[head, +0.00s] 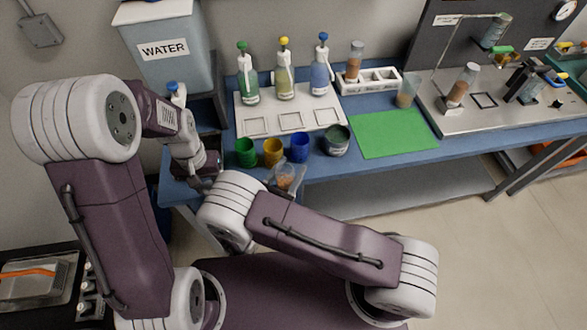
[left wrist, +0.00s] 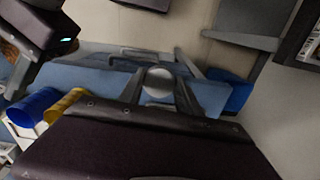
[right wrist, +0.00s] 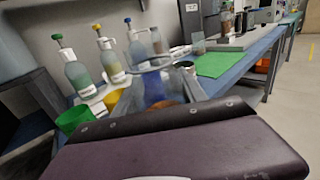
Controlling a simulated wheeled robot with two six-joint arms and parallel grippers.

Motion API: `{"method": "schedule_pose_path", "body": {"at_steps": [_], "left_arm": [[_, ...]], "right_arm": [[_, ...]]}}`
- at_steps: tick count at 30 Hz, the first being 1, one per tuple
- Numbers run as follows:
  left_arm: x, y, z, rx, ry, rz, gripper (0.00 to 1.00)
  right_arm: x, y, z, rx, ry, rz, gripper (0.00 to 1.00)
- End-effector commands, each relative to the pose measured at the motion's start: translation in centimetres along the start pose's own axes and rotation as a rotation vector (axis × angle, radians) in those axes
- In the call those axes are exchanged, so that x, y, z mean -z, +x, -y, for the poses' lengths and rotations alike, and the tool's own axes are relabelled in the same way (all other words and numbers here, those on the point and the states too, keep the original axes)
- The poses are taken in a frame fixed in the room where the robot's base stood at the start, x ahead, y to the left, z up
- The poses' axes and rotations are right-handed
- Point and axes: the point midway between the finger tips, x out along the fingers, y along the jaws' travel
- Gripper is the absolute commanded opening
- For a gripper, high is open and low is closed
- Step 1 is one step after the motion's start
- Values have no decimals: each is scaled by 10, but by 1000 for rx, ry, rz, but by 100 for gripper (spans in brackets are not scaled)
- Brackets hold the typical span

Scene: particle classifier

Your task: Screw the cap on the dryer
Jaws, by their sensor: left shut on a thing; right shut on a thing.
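My right gripper (right wrist: 165,95) is shut on a clear vessel, apparently the dryer (right wrist: 156,80), with orange-brown grains in it. In the head view the dryer (head: 286,176) is in front of the bench edge, below the blue cup. My left gripper (left wrist: 160,90) is shut on a small pale round piece, apparently the cap (left wrist: 158,80). In the head view my left gripper (head: 208,182) is low at the bench's left end, left of the dryer and apart from it; the cap cannot be made out there.
On the blue bench stand green (head: 245,152), yellow (head: 272,152) and blue (head: 299,147) cups and a dark-rimmed jar (head: 337,140). Pump bottles (head: 285,82) stand behind on a white tray (head: 247,107). The green mat (head: 393,133) is bare. A water tank (head: 172,50) is at back left.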

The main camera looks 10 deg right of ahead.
Motion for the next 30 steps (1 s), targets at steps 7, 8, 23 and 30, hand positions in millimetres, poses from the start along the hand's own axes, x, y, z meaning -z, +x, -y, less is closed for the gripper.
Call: {"method": "schedule_pose_path", "body": {"at_steps": [7,8,23,30], "left_arm": [[-7,-1,0,0,21,-1,4],[-10,-1,0,0,28,-1,4],[18,-94,-76,0,435,-7,4],[20,-139,-156,0,670,-4,4]], "right_arm": [[0,0,0,1,0,0,0],[0,0,0,1,0,0,0],[0,0,0,1,0,1,0],[0,0,0,1,0,1,0]]}}
